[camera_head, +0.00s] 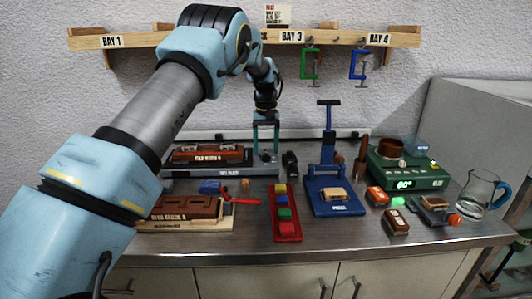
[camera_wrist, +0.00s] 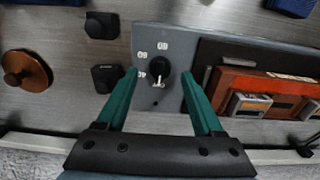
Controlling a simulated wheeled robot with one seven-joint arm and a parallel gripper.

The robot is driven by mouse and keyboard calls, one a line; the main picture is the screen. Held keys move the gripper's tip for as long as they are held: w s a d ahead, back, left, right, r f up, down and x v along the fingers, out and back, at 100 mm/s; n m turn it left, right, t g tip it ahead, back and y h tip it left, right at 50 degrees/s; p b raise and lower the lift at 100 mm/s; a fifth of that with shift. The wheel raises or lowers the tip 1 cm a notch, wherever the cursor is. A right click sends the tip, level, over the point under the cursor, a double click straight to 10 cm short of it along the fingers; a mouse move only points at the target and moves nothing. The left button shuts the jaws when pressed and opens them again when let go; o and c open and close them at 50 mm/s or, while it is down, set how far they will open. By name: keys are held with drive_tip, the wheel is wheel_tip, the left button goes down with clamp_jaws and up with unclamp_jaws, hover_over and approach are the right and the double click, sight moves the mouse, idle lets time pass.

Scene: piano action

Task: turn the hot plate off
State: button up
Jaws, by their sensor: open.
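The hot plate is a low grey slab (camera_head: 228,173) at the back left of the bench. A brown block with a red-brown top lies on its left part. In the wrist view the grey panel (camera_wrist: 205,46) of the hot plate carries a black round knob (camera_wrist: 158,66) with numbers around it. The knob's white mark points down in the picture; the exact setting is hard to read. My gripper (camera_head: 265,150) is open above the right end of the hot plate. In the wrist view its two green fingers (camera_wrist: 159,76) stand either side of the knob, apart from it.
A blue press (camera_head: 335,203) stands right of the hot plate, with small black pieces (camera_head: 290,163) between. A red tray (camera_head: 287,229) of coloured blocks lies in front. A green heater (camera_head: 408,176) and a glass jug (camera_head: 478,196) are at the right.

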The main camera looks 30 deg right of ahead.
sight(264, 156)
wheel_tip(264, 156, up, 9)
drive_tip(key=b, duration=0.1)
drive_tip(key=shift+b, duration=0.35)
drive_tip(key=a+f+n, duration=0.1)
drive_tip(key=a+n, duration=0.1)
drive_tip(key=a, duration=2.3)
drive_tip(key=s+a+f, duration=0.2)
drive_tip(key=s+a, duration=0.8)
drive_tip(key=s+a+f+n+t, duration=0.1)
drive_tip(key=s+a+f, duration=0.2)
drive_tip(key=s+a, duration=0.6)
drive_tip(key=shift+s+a+f+n+t, duration=0.3)
drive_tip(key=shift+s+a+f, duration=0.05)
drive_tip(key=shift+a, duration=0.1)
